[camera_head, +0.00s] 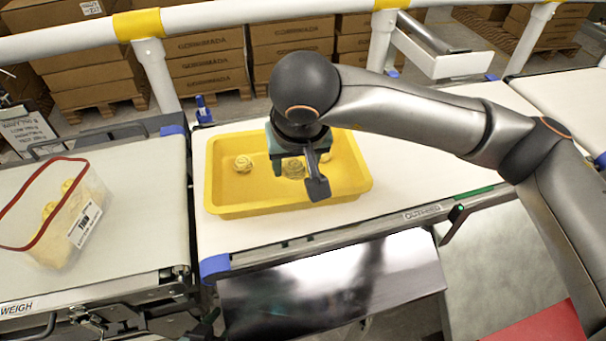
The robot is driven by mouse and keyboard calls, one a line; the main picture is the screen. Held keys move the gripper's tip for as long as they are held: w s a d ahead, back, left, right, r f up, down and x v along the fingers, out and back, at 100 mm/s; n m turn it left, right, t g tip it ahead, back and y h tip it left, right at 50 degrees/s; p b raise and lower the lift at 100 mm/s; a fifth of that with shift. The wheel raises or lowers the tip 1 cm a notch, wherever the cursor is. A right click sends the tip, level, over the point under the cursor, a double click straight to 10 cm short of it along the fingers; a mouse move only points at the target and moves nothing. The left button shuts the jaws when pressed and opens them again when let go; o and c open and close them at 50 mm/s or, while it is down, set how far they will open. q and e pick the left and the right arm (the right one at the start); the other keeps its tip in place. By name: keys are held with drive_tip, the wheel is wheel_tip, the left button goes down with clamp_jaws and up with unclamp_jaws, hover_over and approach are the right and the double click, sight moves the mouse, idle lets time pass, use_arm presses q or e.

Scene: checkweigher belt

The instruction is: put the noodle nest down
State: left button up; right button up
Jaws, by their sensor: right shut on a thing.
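My right gripper (297,172) reaches in from the right and points down over the yellow tray (222,205). It is shut on a pale yellow noodle nest (292,168), seen between its fingers and partly hidden by them. I cannot tell whether this nest touches the tray floor. A second noodle nest (243,163) lies in the left part of the tray. Another nest (325,157) shows just right of the gripper, partly covered by it. My left gripper is out of view.
The tray stands on a white outfeed belt (420,180). A clear bag with a red edge and yellow contents (62,220) stands on the weigh belt (140,190) at left. A white guard rail (230,15) runs behind, with cardboard boxes beyond. The tray's front floor is bare.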

sight(302, 185)
drive_tip(key=w+f, duration=0.1)
drive_tip(key=d+f, duration=0.1)
drive_tip(key=w+f, duration=0.1)
drive_tip(key=shift+w+d+f, duration=0.25)
drive_tip(key=shift+w+f, duration=0.05)
drive_tip(key=shift+w+d+f, duration=0.1)
drive_tip(key=shift+w+f, duration=0.05)
drive_tip(key=shift+f, duration=0.8)
drive_tip(key=shift+w+f, duration=0.1)
drive_tip(key=shift+f, duration=0.8)
drive_tip(key=shift+f, duration=0.2)
drive_tip(key=o, duration=1.3)
drive_tip(key=shift+r, duration=0.1)
